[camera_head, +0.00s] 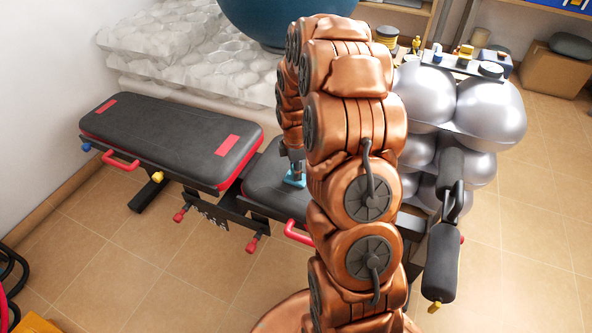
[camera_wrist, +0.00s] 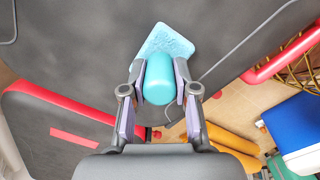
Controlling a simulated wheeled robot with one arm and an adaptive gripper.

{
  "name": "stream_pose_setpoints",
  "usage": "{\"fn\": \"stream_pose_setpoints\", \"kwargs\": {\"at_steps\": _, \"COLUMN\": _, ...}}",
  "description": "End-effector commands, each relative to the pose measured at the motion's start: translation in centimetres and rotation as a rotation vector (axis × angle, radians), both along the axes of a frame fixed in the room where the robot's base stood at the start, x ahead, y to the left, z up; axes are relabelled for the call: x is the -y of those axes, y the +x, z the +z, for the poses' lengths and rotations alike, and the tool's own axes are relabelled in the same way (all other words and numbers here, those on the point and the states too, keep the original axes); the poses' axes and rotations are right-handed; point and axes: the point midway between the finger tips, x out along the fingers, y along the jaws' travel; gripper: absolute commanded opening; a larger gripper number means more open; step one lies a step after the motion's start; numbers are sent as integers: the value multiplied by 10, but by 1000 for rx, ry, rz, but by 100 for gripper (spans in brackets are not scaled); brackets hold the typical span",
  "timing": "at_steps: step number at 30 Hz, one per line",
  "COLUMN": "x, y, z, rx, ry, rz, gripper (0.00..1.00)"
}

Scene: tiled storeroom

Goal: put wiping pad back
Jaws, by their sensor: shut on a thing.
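The wiping pad (camera_wrist: 170,42) is a light-blue textured square with a teal rounded handle in the wrist view. My gripper (camera_wrist: 161,73) is shut on the handle, with one finger on each side of it. The pad is over the dark bench seat (camera_wrist: 95,35); I cannot tell whether it touches it. In the head view a small blue part of the pad (camera_head: 294,179) shows over the short seat (camera_head: 270,190), left of my copper arm. My arm hides much of the gripper there.
A long black bench pad (camera_head: 170,135) with red trim lies to the left. Silver rounded shapes (camera_head: 490,110) and a black padded roller (camera_head: 441,262) stand right of my arm. A blue ball (camera_head: 275,18) is behind.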

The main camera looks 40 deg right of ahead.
Motion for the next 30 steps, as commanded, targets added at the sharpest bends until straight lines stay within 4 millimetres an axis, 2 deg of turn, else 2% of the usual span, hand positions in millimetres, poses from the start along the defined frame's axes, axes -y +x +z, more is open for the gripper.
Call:
{"fn": "stream_pose_setpoints", "kwargs": {"at_steps": 5, "x": 0, "y": 0, "z": -1, "rx": 0, "ry": 0, "rz": 0, "gripper": 1}}
{"fn": "stream_pose_setpoints", "kwargs": {"at_steps": 6, "x": 0, "y": 0, "z": -2, "rx": 0, "ry": 0, "rz": 0, "gripper": 31}}
{"fn": "stream_pose_setpoints", "kwargs": {"at_steps": 13, "x": 0, "y": 0, "z": -1, "rx": 1, "ry": 0, "rz": 0, "gripper": 54}}
{"fn": "stream_pose_setpoints", "kwargs": {"at_steps": 25, "x": 0, "y": 1, "z": 1, "rx": 2, "ry": -1, "rz": 0, "gripper": 54}}
{"fn": "stream_pose_setpoints", "kwargs": {"at_steps": 30, "x": 0, "y": 1, "z": 16, "rx": 4, "ry": -2, "rz": 0, "gripper": 54}}
